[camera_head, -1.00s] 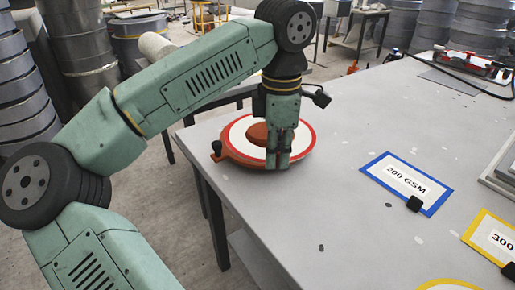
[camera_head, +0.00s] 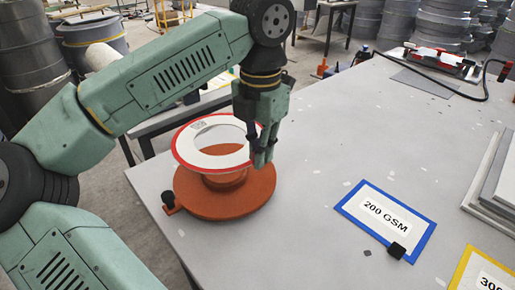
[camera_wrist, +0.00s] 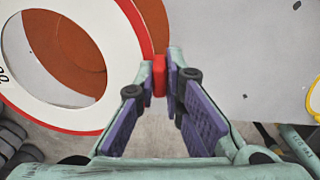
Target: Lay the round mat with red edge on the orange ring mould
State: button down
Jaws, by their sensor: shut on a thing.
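The round mat (camera_head: 205,161) is a white ring with a red edge and a wide hole. It is held above the orange ring mould (camera_head: 225,202), with a gap between them at the front. The mould has a raised middle and sits near the table's left corner. My gripper (camera_head: 262,160) is shut on the mat's right edge. In the wrist view, my gripper (camera_wrist: 160,76) pinches a red tab at the edge of the mat (camera_wrist: 62,112), and the orange mould (camera_wrist: 70,48) shows through the hole. The mat hides part of the mould's raised middle.
A small dark-tipped knob sticks out at the mould's left. A blue-edged 200 GSM card (camera_head: 388,220) and a yellow-edged card (camera_head: 478,278) lie to the right. Grey sheets (camera_head: 495,185) are stacked at the right edge. The grey table (camera_head: 320,150) between is mostly clear.

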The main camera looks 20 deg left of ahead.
aim_at(259, 198)
jog(key=shift+f+b, duration=4.35)
jog(key=shift+f, duration=0.9)
jog(key=shift+f+b, duration=0.25)
jog(key=shift+b, duration=0.05)
jog(key=c, duration=1.6)
grip_release()
notch_tip(259, 198, up, 12)
jog(key=shift+r, duration=0.1)
